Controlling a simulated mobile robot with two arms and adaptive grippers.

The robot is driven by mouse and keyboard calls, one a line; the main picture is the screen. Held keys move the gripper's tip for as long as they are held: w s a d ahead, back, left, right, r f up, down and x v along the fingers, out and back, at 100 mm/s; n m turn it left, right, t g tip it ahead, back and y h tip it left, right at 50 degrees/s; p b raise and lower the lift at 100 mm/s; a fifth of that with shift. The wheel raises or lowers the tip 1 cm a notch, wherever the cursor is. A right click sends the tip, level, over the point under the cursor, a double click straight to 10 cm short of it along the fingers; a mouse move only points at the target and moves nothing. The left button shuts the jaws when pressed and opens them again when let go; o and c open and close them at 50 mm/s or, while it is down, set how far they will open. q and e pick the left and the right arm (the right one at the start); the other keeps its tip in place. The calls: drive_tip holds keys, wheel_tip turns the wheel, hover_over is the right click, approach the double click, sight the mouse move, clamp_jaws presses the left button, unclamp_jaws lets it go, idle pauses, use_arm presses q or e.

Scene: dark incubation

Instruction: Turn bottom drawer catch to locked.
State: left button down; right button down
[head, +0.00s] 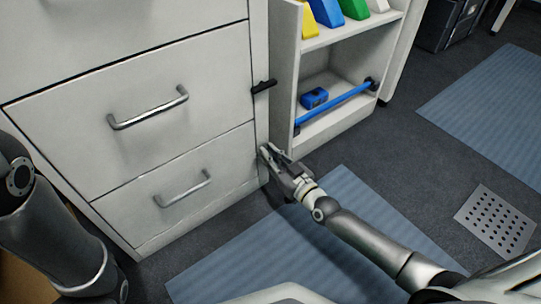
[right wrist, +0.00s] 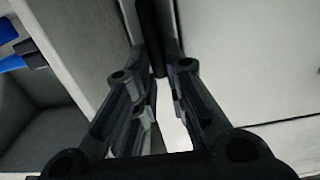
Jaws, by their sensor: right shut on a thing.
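The bottom drawer (head: 160,193) is closed, low in a white cabinet, with a metal bar handle (head: 184,190). My right gripper (head: 268,156) is at the cabinet's right edge, beside the top right corner of this drawer. It is shut on the black bottom drawer catch (right wrist: 157,30), which shows between the fingertips in the right wrist view (right wrist: 158,70). In the head view the gripper hides this catch, so its angle there cannot be told. My left arm shows at the left edge, but its gripper is out of view.
The drawer above (head: 140,105) is closed; its black catch (head: 264,86) lies roughly level across the edge. An open shelf (head: 335,90) with a blue rail (head: 335,104) stands close to the right. Blue mats (head: 300,265) cover parts of the floor.

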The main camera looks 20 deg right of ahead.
drive_tip(key=shift+m, duration=0.3)
drive_tip(key=shift+w+d+f+m+b, duration=0.15)
drive_tip(key=shift+d+f+m+b, duration=0.3)
drive_tip(key=shift+m, duration=2.4)
drive_tip(key=shift+w+d+f+m+b, duration=0.1)
drive_tip(key=shift+d+f+m+b, duration=0.35)
drive_tip(key=shift+m, duration=2.45)
drive_tip(key=shift+w+d+f+m+b, duration=0.15)
drive_tip(key=shift+d+f+m+b, duration=0.3)
drive_tip(key=shift+m, duration=2.4)
drive_tip(key=shift+a, duration=0.1)
drive_tip(key=c, duration=1.5)
unclamp_jaws()
